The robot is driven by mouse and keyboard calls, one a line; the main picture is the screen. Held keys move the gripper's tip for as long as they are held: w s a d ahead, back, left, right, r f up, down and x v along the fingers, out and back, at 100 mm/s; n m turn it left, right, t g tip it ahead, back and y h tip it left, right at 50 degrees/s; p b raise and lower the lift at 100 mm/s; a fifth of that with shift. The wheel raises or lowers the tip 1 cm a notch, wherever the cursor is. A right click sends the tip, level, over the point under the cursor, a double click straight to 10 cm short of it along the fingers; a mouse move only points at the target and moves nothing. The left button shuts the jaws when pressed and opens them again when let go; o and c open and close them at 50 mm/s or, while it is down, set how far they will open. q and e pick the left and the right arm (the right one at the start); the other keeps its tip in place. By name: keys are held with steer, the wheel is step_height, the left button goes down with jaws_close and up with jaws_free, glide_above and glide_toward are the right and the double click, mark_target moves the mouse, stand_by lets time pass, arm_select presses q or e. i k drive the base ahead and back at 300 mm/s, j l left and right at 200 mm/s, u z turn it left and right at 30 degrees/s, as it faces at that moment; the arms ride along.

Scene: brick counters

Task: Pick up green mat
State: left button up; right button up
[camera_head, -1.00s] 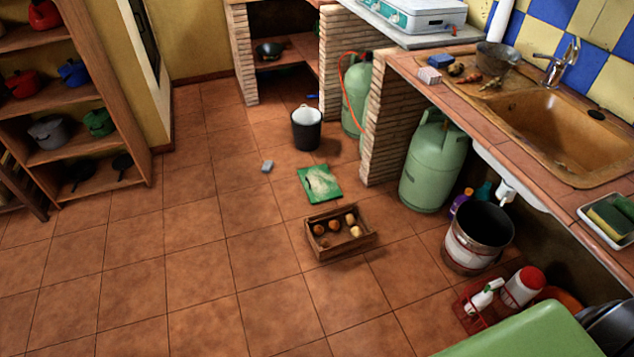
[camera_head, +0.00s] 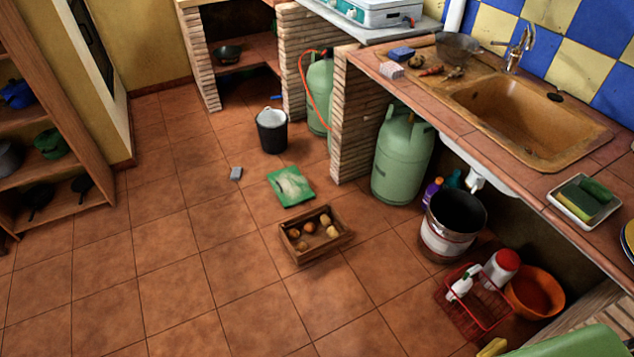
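A green mat (camera_head: 290,187) with a pale patch across its middle lies flat on the tiled floor. It is near the middle of the head view, just left of the base of a brick pillar. Neither of my grippers shows in this view.
A wooden crate (camera_head: 343,239) holding several round items stands just in front of the mat. Green gas cylinders (camera_head: 402,160), a large bucket (camera_head: 438,239) and a red basket (camera_head: 480,318) stand right. The left floor is clear.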

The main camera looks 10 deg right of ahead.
mark_target(289, 185)
steer(key=i+j+z, duration=0.35)
steer(key=i, duration=0.35)
steer(key=i+j+z, duration=0.35)
steer(key=i+j, duration=0.3)
steer(key=j, duration=0.1)
